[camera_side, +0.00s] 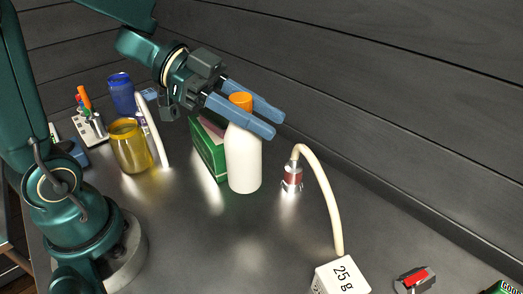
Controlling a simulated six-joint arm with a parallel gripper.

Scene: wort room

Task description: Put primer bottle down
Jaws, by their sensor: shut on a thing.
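The primer bottle appears to be the white bottle (243,163) with an orange cap (241,100), near the middle of the view. It is upright. My gripper (254,113) has its two blue fingers on either side of the bottle's neck, just below the cap, and is shut on it. The bottle's base looks at or very close to the grey worktop (215,235); I cannot tell whether it touches. The near finger hides part of the neck and shoulder.
A green box (208,150) stands just left of the bottle. A yellow jar (130,147) and a blue jar (121,93) are farther left. Right of the bottle, a white curved tube (326,190) rises by a small red-and-silver cylinder (292,178).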

